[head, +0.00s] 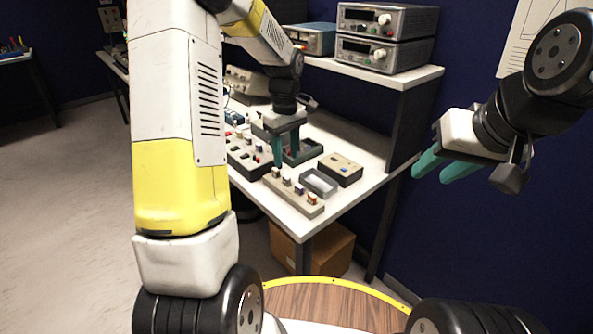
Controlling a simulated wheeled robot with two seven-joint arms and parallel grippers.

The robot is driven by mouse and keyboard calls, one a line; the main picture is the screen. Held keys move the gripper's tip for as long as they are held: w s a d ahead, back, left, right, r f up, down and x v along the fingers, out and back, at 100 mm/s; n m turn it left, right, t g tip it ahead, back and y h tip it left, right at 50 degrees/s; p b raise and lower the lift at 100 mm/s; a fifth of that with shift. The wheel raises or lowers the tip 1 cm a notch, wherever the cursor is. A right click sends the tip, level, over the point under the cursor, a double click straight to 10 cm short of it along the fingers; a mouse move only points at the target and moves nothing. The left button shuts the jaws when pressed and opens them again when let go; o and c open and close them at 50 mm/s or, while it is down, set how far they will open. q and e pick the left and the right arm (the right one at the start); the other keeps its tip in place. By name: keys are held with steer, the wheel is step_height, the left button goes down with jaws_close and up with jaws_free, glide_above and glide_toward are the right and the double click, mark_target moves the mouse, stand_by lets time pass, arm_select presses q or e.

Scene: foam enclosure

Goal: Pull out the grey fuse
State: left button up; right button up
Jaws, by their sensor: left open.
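A grey fuse block (292,194) lies along the front edge of the white bench, with several small fuses standing in a row on it. The fuse (312,199) at its near right end looks orange-brown. The others are too small for me to tell which one is grey. My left gripper (286,159) is open, with its teal fingers pointing down above the far left end of the block. I cannot tell whether a finger touches a fuse. My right gripper (429,175) is held off to the right, away from the bench, empty with its fingers apart.
A small grey tray (331,192) and a dark box with a tan top (341,164) sit right of the block. A dark panel with knobs (240,160) lies to the left. Instruments (384,54) stand on the shelf (408,80) above. A cardboard box (330,251) is below.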

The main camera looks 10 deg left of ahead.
mark_target(287, 177)
arm_select(q)
steer(key=shift+f, duration=3.9)
steer(key=shift+c, duration=0.4)
jaws_close()
steer(key=shift+r, duration=0.15)
steer(key=shift+r, duration=2.85)
